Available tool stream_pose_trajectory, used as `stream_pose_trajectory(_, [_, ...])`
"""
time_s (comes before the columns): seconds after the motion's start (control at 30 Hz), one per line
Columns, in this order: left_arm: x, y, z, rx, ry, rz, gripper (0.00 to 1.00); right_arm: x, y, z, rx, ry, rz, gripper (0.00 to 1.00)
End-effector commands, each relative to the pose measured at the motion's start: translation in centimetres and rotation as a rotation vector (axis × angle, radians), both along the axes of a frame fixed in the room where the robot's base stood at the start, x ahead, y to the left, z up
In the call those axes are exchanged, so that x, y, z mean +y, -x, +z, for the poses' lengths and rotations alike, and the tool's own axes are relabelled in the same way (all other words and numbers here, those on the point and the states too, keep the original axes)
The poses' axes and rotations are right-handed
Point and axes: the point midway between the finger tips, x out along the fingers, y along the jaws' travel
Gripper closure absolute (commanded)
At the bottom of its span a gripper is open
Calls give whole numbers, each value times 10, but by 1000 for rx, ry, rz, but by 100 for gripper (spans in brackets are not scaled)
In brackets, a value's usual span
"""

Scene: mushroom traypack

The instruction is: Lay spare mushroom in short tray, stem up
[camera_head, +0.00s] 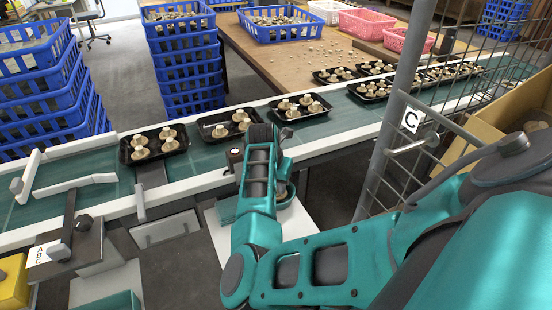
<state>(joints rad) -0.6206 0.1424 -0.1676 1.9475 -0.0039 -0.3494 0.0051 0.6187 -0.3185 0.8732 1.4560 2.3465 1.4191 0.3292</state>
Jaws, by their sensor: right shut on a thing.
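The short tray (205,138) is a black tray on the green conveyor, second from the left of the near trays. My right gripper (268,134) is at the right edge of this tray, over the belt. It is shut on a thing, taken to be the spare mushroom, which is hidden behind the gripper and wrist. How the stem points cannot be seen. My left gripper is not in view.
Fuller black trays stand left (127,158) and right (326,114) of the short tray, with more farther right. A grey post (405,75) and wire mesh stand at right; blue crates (185,60) stand behind the belt.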

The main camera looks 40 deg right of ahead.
Motion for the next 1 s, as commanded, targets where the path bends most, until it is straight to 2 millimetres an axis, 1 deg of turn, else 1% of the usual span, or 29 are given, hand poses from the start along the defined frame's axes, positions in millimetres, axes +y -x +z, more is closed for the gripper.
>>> stream_pose_trajectory(0.33, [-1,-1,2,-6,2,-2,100,0,0,0,0,0,0,94])
stream_pose_trajectory(0.83, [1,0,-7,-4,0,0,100,0,0,-10,-1,0,0,94])
stream_pose_trajectory(0.87, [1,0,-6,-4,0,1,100,0,-1,-9,-1,0,0,76])
stream_pose_trajectory(1.0, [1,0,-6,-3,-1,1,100,0,0,-9,-1,0,0,63])
